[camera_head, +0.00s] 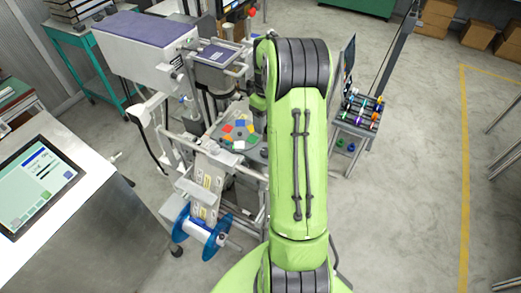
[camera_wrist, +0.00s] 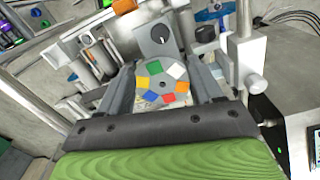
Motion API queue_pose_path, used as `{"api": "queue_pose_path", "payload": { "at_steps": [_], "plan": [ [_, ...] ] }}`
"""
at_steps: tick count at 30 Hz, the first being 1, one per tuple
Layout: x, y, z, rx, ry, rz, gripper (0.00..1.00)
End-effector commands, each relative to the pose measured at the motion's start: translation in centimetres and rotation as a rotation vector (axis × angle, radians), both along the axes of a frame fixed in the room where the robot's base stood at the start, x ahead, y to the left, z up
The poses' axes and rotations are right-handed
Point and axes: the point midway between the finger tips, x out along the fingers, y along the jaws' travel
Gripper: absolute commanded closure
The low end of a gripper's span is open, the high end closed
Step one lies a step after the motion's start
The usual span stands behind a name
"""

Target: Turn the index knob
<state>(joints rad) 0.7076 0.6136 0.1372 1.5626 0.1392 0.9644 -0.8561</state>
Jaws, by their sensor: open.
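A round black knob with a white pointer mark (camera_wrist: 160,34), likely the index knob, sits on a grey panel at the top middle of the wrist view. In front of it is a grey disc (camera_wrist: 166,84) with several coloured squares. The disc also shows in the head view (camera_head: 238,131), left of my green arm. My gripper (camera_wrist: 161,76) is open, its two grey fingers apart to the left and right of the disc in the wrist view. I see nothing held between them. The knob lies beyond the fingertips. In the head view my arm hides the gripper, and I cannot make out the knob.
A machine frame with a large white housing (camera_head: 140,48) and a blue-flanged reel (camera_head: 203,236) stands left of my arm. A bench with a screen (camera_head: 38,183) is at the left edge. A small rack of coloured items (camera_head: 362,112) stands right.

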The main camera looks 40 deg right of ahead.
Motion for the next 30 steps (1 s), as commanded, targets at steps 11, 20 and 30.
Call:
{"api": "queue_pose_path", "payload": {
  "at_steps": [11,20,30],
  "plan": [
    [-0.1,0.2,-9.6,0.005,0.005,0.0,0.35],
    [0.0,0.1,-14.0,0.002,0.001,-0.001,0.35],
    [0.0,0.1,-14.2,0.0,0.0,-0.001,0.47]
  ]
}}
